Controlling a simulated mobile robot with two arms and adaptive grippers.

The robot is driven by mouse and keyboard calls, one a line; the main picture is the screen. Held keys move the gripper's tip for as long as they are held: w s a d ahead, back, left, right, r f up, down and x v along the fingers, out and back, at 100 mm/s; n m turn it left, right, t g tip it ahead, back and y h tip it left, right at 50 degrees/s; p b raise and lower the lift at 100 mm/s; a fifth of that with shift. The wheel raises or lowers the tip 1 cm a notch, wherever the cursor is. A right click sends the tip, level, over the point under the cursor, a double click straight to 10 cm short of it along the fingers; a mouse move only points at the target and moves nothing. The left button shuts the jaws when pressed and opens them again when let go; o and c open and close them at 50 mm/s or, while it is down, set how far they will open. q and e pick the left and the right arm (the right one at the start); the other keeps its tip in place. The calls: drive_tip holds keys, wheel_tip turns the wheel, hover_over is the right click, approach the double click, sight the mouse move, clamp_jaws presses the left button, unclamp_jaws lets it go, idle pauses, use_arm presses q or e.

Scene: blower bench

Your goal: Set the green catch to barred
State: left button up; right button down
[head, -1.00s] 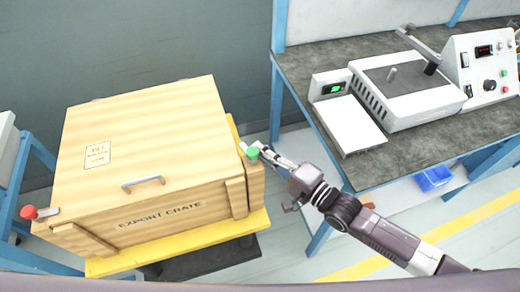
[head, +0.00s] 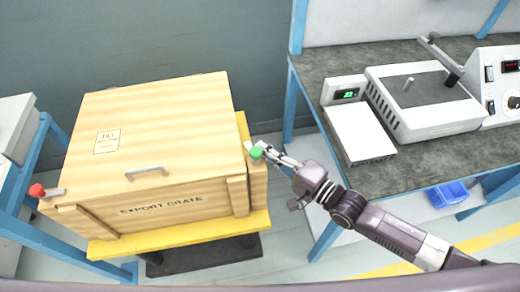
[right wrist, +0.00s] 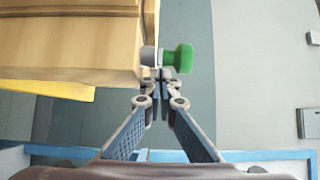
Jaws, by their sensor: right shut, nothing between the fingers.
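In the right wrist view the green knob (right wrist: 184,58) sticks out to the right from a grey pivot on the crate's side. My right gripper (head: 268,152) is shut and empty, its fingertips close at the knob. In the right wrist view the fingertips (right wrist: 161,78) are just below the catch's metal arm; I cannot tell whether they touch it. My left gripper is not in view.
A red-knobbed catch (head: 37,190) sits at the crate's left front corner. The crate stands on a yellow platform (head: 190,240). To the right is a workbench (head: 315,72) with a scale (head: 358,135) and a white machine. A blue bin (head: 447,193) is below it.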

drive_tip(key=shift+w+a, duration=0.1)
drive_tip(key=shift+a, duration=0.3)
drive_tip(key=shift+d, duration=0.25)
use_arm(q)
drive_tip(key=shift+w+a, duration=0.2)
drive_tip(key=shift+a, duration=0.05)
use_arm(e)
drive_tip(key=v, duration=1.2)
